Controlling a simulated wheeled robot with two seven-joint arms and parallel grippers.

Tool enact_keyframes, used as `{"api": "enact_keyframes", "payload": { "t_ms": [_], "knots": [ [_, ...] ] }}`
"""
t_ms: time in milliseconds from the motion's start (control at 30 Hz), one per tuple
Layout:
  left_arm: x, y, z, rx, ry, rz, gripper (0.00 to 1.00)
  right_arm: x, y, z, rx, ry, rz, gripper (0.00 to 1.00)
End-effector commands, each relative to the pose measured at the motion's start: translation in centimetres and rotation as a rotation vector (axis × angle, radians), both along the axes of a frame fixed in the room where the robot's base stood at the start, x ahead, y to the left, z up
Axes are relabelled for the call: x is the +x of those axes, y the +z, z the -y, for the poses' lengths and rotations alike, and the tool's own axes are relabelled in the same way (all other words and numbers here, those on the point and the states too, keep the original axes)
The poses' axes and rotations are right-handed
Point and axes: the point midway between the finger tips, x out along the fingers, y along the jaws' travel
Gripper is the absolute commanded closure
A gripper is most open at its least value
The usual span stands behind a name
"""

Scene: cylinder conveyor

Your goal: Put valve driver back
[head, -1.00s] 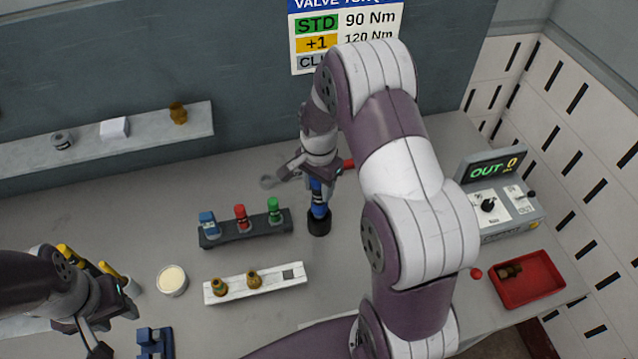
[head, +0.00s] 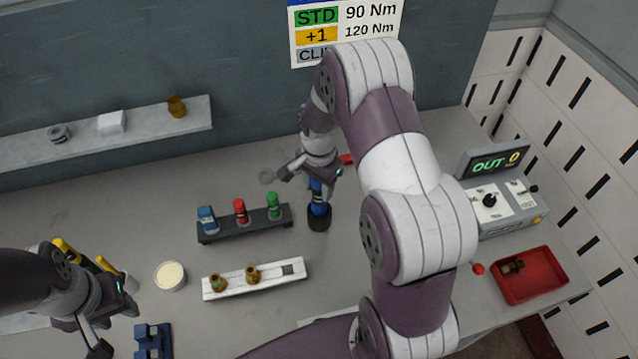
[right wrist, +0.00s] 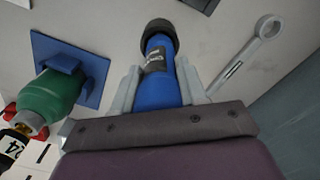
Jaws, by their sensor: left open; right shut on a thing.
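The valve driver (head: 318,194) is a blue tool with a dark label band. My right gripper (head: 321,175) is shut on it and holds it nearly upright, with its black lower end at or just above the table right of the dark rack. In the right wrist view the blue body (right wrist: 160,75) sits between both fingers, with the round black part (right wrist: 160,34) at its far end. I cannot tell whether that black part is its socket or a holder. My left gripper (head: 97,335) is open and empty at the lower left.
A dark rack (head: 245,230) holds blue, red and green pieces. A white block (head: 255,283) carries two brass fittings. A grey wrench (right wrist: 240,60) lies beside the driver, and a green cylinder (right wrist: 50,105) on the other side. A red tray (head: 540,278) and control box (head: 505,210) stand right.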

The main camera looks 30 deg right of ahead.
Motion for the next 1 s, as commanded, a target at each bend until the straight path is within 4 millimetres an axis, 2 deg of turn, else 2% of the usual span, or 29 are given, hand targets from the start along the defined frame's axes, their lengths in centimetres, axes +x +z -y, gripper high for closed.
{"api": "enact_keyframes", "payload": {
  "t_ms": [1000],
  "knots": [
    [0.0, -1.5, 0.0, 0.0, 0.0, 0.0, 0.59, 0.1, -2.3, 0.0, -0.001, 0.0, 0.004, 1.0]
  ]
}}
